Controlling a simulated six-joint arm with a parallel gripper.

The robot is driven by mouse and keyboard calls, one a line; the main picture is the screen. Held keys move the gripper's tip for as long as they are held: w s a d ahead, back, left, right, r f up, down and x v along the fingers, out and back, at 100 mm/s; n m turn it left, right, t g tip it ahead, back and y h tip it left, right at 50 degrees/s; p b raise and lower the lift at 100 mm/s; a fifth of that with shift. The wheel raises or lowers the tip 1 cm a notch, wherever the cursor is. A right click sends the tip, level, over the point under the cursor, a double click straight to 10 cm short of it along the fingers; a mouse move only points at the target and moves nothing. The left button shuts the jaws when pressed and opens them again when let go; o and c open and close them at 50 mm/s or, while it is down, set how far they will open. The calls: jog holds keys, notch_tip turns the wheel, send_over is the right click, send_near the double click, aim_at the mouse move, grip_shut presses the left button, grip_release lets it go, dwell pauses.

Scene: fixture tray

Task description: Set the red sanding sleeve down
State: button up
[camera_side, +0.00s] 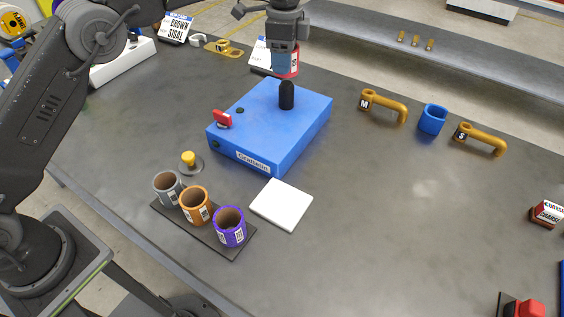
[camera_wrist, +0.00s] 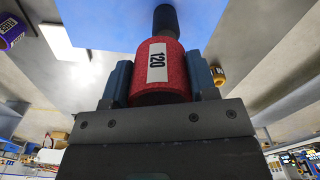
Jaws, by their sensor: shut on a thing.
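The red sanding sleeve (camera_wrist: 176,73) has a white label reading 120 and sits between the two blue fingers of my gripper (camera_wrist: 160,84) in the wrist view. In the side view my gripper (camera_side: 286,60) is shut on the sleeve (camera_side: 293,62), which is partly hidden behind the fingers. The sleeve is held in the air above the far part of the blue box (camera_side: 300,125). The black spindle (camera_side: 287,95) stands upright on the box, just below the gripper in the side view. I cannot tell whether sleeve and spindle touch.
A black rack (camera_side: 207,228) with grey, orange and purple sleeves stands front left, beside a white pad (camera_side: 282,204). A red switch (camera_side: 222,119) is on the box. Mustard handles (camera_side: 384,106) (camera_side: 481,138) and a blue ring (camera_side: 432,119) lie right. The table's middle right is clear.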

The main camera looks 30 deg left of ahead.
jog(key=s+f+m, duration=0.2)
jog(key=s+m, duration=0.2)
jog(key=s, duration=0.6)
jog(key=s+f+m, duration=0.2)
jog(key=s+m, duration=0.3)
jog(key=s, duration=0.4)
send_over(280, 200)
jog(key=shift+n, duration=0.3)
notch_tip(280, 200, down, 6)
jog(key=shift+f, duration=2.2)
jog(key=shift+f, duration=0.15)
jog(key=o, duration=0.9)
notch_tip(280, 200, up, 12)
jog(key=shift+r, duration=0.2)
